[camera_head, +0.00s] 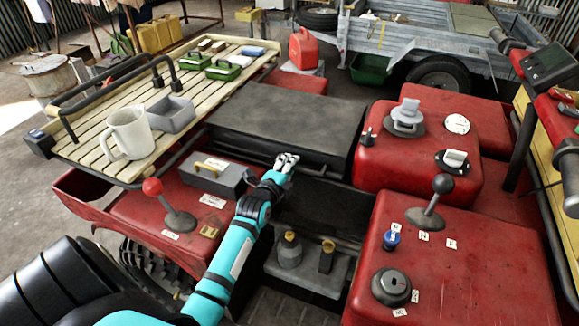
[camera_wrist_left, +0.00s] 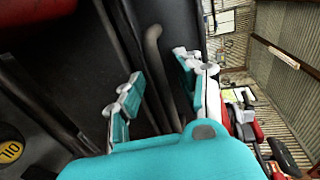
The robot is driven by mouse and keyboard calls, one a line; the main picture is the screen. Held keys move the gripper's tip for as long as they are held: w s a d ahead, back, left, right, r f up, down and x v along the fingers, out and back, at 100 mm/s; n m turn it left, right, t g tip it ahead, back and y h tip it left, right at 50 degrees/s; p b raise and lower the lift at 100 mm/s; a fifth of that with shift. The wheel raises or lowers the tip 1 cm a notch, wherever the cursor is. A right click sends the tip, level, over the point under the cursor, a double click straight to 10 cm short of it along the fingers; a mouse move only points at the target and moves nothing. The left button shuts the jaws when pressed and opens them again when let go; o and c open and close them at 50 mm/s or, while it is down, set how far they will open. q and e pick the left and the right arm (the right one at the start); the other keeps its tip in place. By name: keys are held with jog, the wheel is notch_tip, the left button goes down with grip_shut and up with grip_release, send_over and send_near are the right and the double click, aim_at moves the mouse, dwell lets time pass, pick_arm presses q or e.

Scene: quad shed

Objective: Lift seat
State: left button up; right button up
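The seat (camera_head: 290,115) is a flat dark panel, lying level between the slatted rack and the red body. A thin dark bar (camera_head: 245,158) runs along its near edge. My left gripper (camera_head: 287,159) is at that near edge, close to the bar. In the left wrist view its two fingers (camera_wrist_left: 160,85) are spread apart, with a bent dark rod (camera_wrist_left: 155,60) showing between them. I cannot tell whether either finger touches the rod or the seat. My right gripper is not in view.
The slatted rack (camera_head: 85,143) holds a pale mug (camera_head: 127,132) and a grey tray (camera_head: 171,114). A red-knobbed lever (camera_head: 153,187) stands left of my arm and a black-knobbed lever (camera_head: 442,184) to the right. An open dark well (camera_head: 320,210) lies below the seat's near edge.

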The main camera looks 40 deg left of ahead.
pick_arm(q)
jog(key=shift+w, duration=0.3)
grip_shut()
jog(key=shift+f, duration=0.1)
dwell(0.5)
